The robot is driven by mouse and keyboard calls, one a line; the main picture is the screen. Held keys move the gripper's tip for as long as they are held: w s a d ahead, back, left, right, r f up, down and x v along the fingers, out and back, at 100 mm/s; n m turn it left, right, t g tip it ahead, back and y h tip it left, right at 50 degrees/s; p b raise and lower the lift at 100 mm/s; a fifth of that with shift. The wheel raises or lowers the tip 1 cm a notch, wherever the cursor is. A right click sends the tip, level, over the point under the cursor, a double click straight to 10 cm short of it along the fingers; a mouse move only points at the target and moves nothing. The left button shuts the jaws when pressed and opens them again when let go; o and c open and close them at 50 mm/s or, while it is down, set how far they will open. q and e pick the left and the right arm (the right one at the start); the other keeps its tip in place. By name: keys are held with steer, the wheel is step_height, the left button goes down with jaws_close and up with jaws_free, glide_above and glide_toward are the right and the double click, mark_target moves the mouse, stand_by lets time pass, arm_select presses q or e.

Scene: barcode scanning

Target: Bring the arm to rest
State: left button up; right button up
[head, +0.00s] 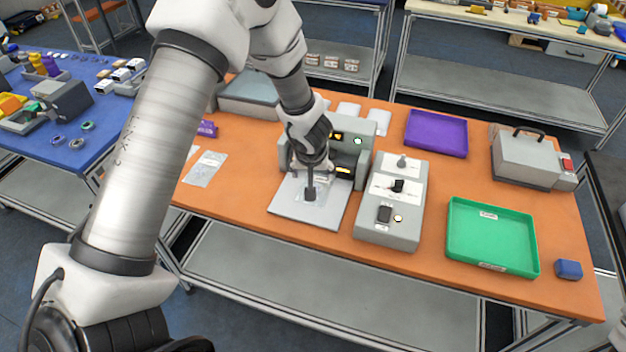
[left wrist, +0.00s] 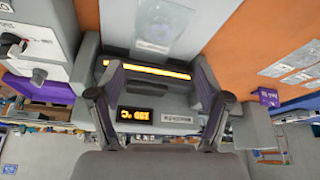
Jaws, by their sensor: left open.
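My left arm reaches in from the left in the head view. My left gripper (head: 310,192) hangs over the grey plate (head: 290,212) of a grey machine with lit displays (head: 355,152). In the left wrist view the gripper (left wrist: 158,90) is open, its two dark fingers apart with nothing held between them. Beyond them are the machine's glowing orange strip (left wrist: 150,69) and a small orange display (left wrist: 143,115). A clear bag with a label (left wrist: 155,25) lies on the plate. My right gripper is not in view.
A grey control box (head: 388,232) stands right of the machine on the orange table. A purple tray (head: 437,115), a green tray (head: 490,238), a grey device with a handle (head: 522,158) and a blue block (head: 568,269) lie further right. Flat bags (head: 206,168) lie left.

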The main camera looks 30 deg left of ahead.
arm_select(q)
steer(key=s+f+m+g+y, duration=0.1)
steer(key=s+f+m+g, duration=0.15)
steer(key=s+f, duration=1.1)
steer(key=s+d+f+m+g+h, duration=0.15)
steer(key=s+d, duration=0.25)
steer(key=s, duration=0.5)
steer(key=s+d+f+m+h, duration=0.15)
steer(key=s+d, duration=0.25)
steer(key=s, duration=0.5)
step_height(320, 180, down, 11)
steer(key=b, duration=1)
steer(key=shift+w, duration=0.4)
steer(key=shift+w, duration=0.1)
steer(key=shift+c, duration=0.4)
